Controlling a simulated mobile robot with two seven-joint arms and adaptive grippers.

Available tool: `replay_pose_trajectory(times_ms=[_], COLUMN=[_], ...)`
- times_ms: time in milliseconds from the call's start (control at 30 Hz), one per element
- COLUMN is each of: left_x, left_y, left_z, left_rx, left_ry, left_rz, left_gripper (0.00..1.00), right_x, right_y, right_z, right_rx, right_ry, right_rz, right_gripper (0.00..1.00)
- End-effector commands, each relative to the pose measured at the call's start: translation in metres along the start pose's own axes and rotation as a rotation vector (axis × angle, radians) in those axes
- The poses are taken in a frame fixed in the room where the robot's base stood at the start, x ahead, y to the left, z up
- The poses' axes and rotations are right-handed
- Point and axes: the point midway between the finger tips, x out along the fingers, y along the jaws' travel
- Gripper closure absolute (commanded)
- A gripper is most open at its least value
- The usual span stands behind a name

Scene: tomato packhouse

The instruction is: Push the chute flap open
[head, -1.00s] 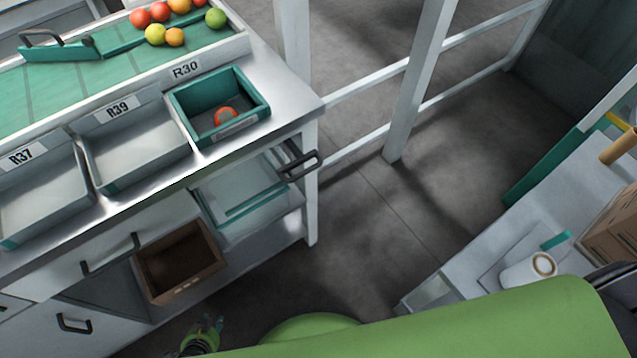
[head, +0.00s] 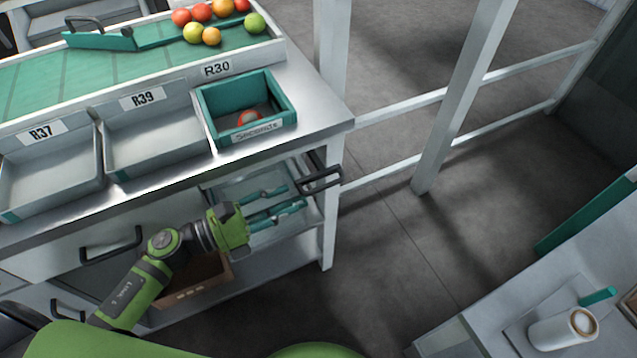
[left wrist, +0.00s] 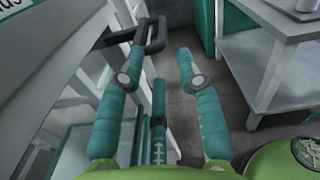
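I cannot tell for sure which part is the chute flap. A dark bar handle (head: 320,180) sticks out at the right end of the bench, just under its top. It also shows in the left wrist view (left wrist: 152,35), ahead of the fingers. My left gripper (head: 292,197) is under the bench top, close to that handle and a little left of it. Its teal fingers are spread, with nothing between the tips in the left wrist view (left wrist: 160,55). I cannot tell whether a finger touches the handle. My right gripper is not in view.
The bench carries grey bins, a teal bin (head: 283,107) with one red fruit, and a conveyor with several tomatoes. A brown box (head: 195,295) is on the lower shelf. A white table (head: 500,338) with a cup stands right. The floor between is clear.

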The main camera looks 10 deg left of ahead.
Motion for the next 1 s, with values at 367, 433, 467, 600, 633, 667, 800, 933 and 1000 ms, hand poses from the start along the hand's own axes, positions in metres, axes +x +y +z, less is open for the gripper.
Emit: replay_pose_trajectory(times_ms=[367, 433, 467, 600, 633, 667, 800, 933, 1000], left_x=[0.048, 0.057, 0.060, 0.070, 0.070, 0.071, 0.071, 0.071, 0.071], left_y=[-0.005, -0.005, -0.004, -0.005, -0.004, -0.004, -0.004, -0.004, -0.004], left_z=[0.006, 0.005, 0.005, 0.003, 0.003, 0.003, 0.002, 0.002, 0.002], left_rx=[0.036, 0.033, 0.034, 0.033, 0.032, 0.032, 0.032, 0.032, 0.032], left_ry=[0.000, 0.000, 0.000, 0.001, 0.002, 0.002, 0.002, 0.002, 0.002], left_rz=[-0.016, -0.016, -0.015, -0.015, -0.014, -0.014, -0.014, -0.014, -0.014], left_gripper=[0.65, 0.65, 0.65, 0.65, 0.65, 0.65, 0.65, 0.85, 1.00], right_x=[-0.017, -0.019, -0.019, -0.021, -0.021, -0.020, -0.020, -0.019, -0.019], right_y=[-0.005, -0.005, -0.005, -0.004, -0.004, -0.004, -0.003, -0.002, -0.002], right_z=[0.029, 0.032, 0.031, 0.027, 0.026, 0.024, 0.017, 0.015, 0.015], right_rx=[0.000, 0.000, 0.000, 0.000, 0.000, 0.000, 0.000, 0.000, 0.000], right_ry=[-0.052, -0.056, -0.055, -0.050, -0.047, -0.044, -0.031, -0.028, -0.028], right_rz=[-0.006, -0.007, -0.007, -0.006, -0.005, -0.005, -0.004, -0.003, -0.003], right_gripper=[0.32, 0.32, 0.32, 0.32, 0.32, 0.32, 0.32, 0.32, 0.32])
